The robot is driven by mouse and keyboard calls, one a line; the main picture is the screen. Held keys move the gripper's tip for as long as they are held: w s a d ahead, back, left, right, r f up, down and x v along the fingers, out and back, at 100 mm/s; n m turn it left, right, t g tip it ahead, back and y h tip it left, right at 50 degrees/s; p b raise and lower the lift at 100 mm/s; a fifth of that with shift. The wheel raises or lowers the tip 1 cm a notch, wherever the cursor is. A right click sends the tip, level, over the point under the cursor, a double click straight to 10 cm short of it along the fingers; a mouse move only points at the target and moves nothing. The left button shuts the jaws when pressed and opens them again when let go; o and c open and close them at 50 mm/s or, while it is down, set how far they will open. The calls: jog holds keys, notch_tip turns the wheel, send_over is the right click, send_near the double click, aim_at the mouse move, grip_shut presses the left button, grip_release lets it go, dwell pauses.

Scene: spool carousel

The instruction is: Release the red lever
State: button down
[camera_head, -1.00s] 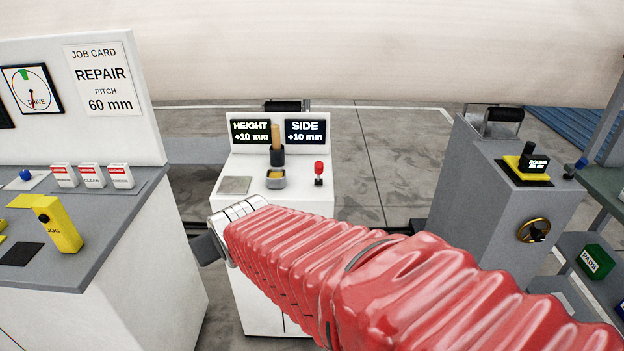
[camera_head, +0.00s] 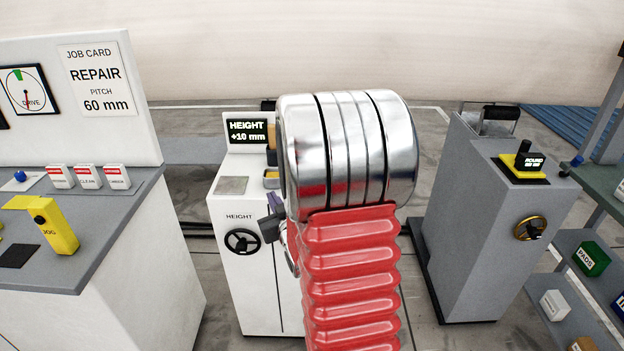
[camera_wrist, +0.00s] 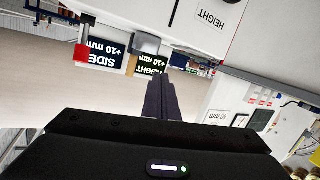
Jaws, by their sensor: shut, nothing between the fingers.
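The red lever's knob (camera_wrist: 82,52) shows at the upper left of the wrist view, which is upside down. In the head view the lever is hidden behind my arm. It belongs to the white cabinet (camera_head: 228,215). My gripper (camera_wrist: 163,82) is shut and empty, its fingers together in the middle of the wrist view, apart from the red knob in the picture. In the head view only small dark parts of the gripper show, left of my silver wrist, in front of the cabinet.
The HEIGHT display (camera_head: 247,131) reads +10 mm; the SIDE display (camera_wrist: 102,52) also reads +10 mm. A black handwheel (camera_head: 242,242) is on the cabinet front. A grey desk (camera_head: 110,215) stands left, a grey machine (camera_head: 470,230) right, with floor between it and the cabinet.

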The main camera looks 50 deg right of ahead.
jog(key=s+d+f+m+t+h, duration=0.1)
jog(key=s+d+f+h, duration=0.1)
jog(key=s, duration=0.4)
jog(key=s+d+f+m+t+h, duration=0.2)
jog(key=s+d+f+h, duration=0.1)
jog(key=s+d, duration=0.3)
jog(key=shift+s+d+f+h, duration=0.3)
jog(key=shift+d+f+h, duration=0.1)
jog(key=shift+d, duration=0.1)
jog(key=shift+w+r, duration=0.1)
